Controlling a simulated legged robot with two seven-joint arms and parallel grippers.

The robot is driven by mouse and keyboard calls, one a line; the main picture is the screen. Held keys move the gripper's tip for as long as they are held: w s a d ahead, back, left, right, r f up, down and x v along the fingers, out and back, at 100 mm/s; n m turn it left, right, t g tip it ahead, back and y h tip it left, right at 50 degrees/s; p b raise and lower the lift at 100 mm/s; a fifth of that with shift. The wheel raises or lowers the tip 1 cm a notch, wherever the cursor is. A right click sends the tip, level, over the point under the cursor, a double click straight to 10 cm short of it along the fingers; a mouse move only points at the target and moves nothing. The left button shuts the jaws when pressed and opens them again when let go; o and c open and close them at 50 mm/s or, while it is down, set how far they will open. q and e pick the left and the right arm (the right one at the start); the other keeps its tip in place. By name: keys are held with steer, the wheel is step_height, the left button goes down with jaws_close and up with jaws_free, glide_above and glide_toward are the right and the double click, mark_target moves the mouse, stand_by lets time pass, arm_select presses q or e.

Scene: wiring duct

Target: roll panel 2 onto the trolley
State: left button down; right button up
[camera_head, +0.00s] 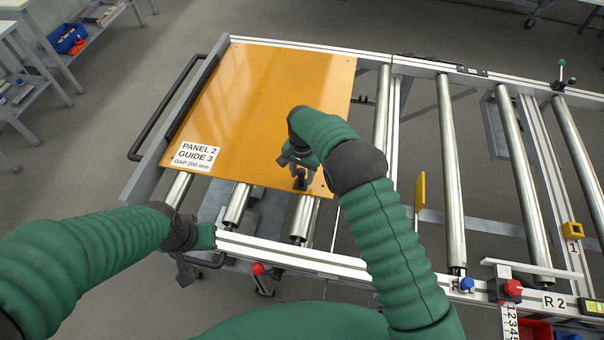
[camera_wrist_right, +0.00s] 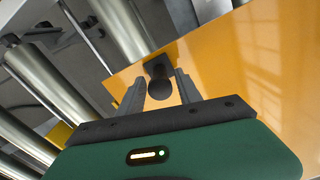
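Panel 2 (camera_head: 260,105) is a flat orange sheet with a white label reading "PANEL 2, GUIDE 3, GAP 200 mm". It lies on rollers in the left frame section, which has a black handle bar (camera_head: 165,110) and looks like the trolley (camera_head: 145,180). A black knob (camera_wrist_right: 160,88) stands on the panel near its edge. My right gripper (camera_wrist_right: 158,78) is over that corner, its fingers apart on either side of the knob with visible gaps. In the head view it (camera_head: 298,172) partly hides the knob. My left gripper (camera_head: 185,272) hangs by the front rail, away from the panel; its fingers are unclear.
Bare rollers (camera_head: 450,170) continue to the right of the panel. A yellow upright plate (camera_head: 420,190) and a yellow block marked 1 (camera_head: 572,230) stand among them. A red-knobbed lever (camera_head: 258,270) is at the front rail. Shelves stand at the far left.

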steer(key=shift+a+r, duration=0.1)
steer(key=shift+r, duration=0.05)
step_height(320, 180, up, 16)
steer(key=shift+r, duration=0.2)
stand_by(0.5)
steer(key=s+d+f+n+t, duration=0.1)
steer(key=s+d, duration=0.3)
steer(key=s, duration=0.4)
steer(key=s+d+f+n, duration=0.1)
steer(key=s+d+n, duration=0.2)
steer(key=s, duration=0.6)
steer(key=s+d+f+n+t, duration=0.1)
steer(key=s+d+n, duration=0.1)
steer(key=s+d, duration=0.5)
steer(key=shift+s+f+n+t, duration=0.2)
steer(key=shift+s+n+t, duration=0.1)
steer(key=shift+s, duration=0.5)
